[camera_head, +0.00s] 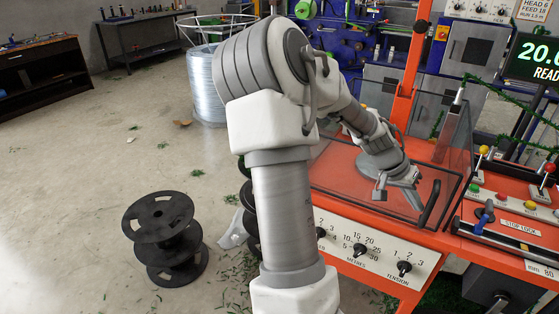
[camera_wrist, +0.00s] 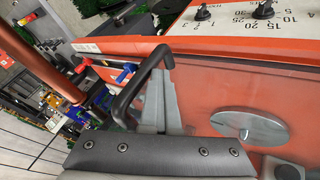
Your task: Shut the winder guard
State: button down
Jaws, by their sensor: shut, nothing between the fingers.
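The winder guard (camera_head: 345,180) is a clear panelled cover with dark edges on the orange winder. Its black bar handle (camera_head: 430,204) is at the front right, and it shows close up in the wrist view (camera_wrist: 130,97). My gripper (camera_head: 411,196) is over the guard, just left of the handle. In the wrist view my shut grey fingers (camera_wrist: 160,100) are right beside the handle, with nothing held between them. I cannot tell whether they touch it. I cannot tell whether the guard is fully down; my arm hides part of it.
The winder's dial panel (camera_head: 365,250) is at the front, and a control panel with levers (camera_head: 510,210) is at the right. A round metal disc (camera_wrist: 250,126) shows in the wrist view. A black spool (camera_head: 165,238) stands on the floor. The floor at left is mostly clear.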

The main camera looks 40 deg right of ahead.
aim_at(430, 203)
jog(key=shift+s+d, duration=0.3)
jog(key=shift+s, duration=0.55)
jog(key=shift+s+d, duration=0.3)
jog(key=shift+s, duration=0.5)
jog(key=shift+s+r, duration=0.1)
jog(key=shift+s, duration=0.05)
